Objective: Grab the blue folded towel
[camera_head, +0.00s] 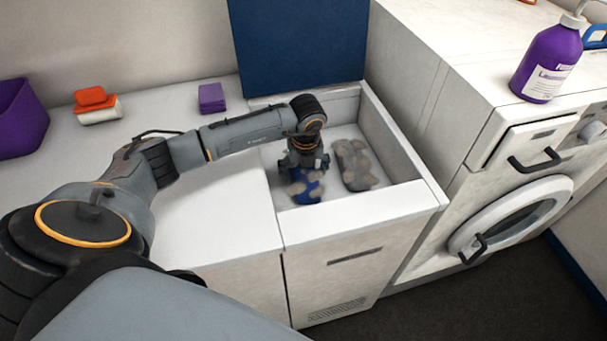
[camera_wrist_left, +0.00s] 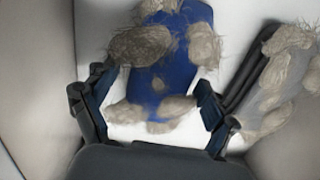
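The blue folded towel (camera_head: 306,187) lies in the open white bin (camera_head: 400,150), partly hidden under my left gripper in the head view. In the left wrist view the towel (camera_wrist_left: 163,75) is blue with several grey-brown tufts of fur on it. My left gripper (camera_head: 304,172) reaches down into the bin over the towel. In the wrist view its two fingers (camera_wrist_left: 152,108) are spread apart, one on each side of the towel's near end. I cannot tell whether they touch it. My right gripper is not in view.
A grey furry towel (camera_head: 355,165) lies beside the blue one in the bin and shows close to the right finger in the wrist view (camera_wrist_left: 285,85). The bin walls surround both, and a raised blue lid (camera_head: 300,40) stands behind. A white washer (camera_head: 510,215) stands to the right.

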